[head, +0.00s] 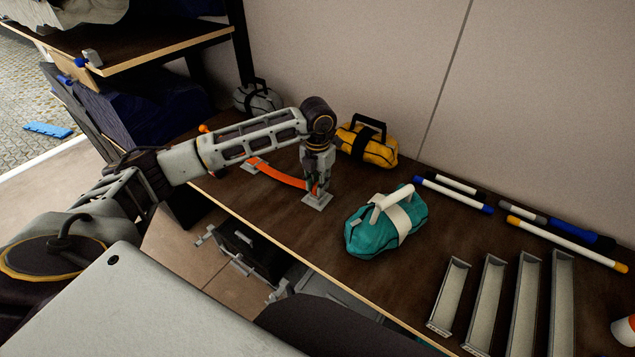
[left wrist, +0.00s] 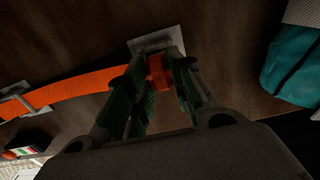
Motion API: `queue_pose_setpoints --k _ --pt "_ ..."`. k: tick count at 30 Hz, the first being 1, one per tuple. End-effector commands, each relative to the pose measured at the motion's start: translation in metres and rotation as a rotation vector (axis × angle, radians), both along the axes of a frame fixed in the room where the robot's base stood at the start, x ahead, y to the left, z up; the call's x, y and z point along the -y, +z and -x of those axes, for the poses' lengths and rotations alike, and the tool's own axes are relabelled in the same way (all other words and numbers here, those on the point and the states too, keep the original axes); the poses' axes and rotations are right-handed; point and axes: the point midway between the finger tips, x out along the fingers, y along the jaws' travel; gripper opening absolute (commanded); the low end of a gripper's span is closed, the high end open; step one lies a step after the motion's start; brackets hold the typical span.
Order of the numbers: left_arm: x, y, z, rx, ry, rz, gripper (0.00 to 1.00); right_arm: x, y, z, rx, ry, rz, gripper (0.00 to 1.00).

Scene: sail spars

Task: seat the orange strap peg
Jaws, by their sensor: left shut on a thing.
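An orange strap (head: 280,177) runs across the dark table top from a grey bracket (head: 249,168) to a second grey base plate (head: 318,203). My left gripper (head: 318,187) points down over this second plate and is shut on the orange peg at the strap's end. In the left wrist view the orange peg (left wrist: 158,73) sits between the fingers, right at the grey plate (left wrist: 143,45). The strap (left wrist: 75,88) stretches left to the other bracket (left wrist: 14,102). The fingers hide the peg's lower end, so I cannot tell how deep it sits. My right gripper is out of view.
A teal bag (head: 370,238) with a white handle lies right of the gripper. A yellow bag (head: 379,150) and a grey bag (head: 257,98) stand behind. White tubes (head: 455,194) and several grey trays (head: 484,300) lie at the right. The wall closes the back.

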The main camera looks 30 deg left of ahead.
Motion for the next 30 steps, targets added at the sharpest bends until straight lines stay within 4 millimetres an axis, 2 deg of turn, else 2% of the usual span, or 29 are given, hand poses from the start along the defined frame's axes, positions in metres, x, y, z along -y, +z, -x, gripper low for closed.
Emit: queue_pose_setpoints --k 17,18,23,24,30 --pt "-0.0001 -0.0043 0.0001 0.0 0.0 0.0 0.0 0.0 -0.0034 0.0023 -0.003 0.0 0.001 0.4" --pt "-0.0001 -0.0043 0.0001 0.0 0.0 0.0 0.24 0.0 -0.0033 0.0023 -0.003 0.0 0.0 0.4" --pt "-0.0001 -0.0043 0.0001 0.0 0.0 0.0 0.45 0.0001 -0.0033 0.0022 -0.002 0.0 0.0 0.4" --pt "-0.0001 -0.0043 0.0001 0.0 0.0 0.0 0.48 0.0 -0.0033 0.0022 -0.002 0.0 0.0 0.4" --pt "-0.0001 -0.0042 0.0001 0.0 0.0 0.0 0.48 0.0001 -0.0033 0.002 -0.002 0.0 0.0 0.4"
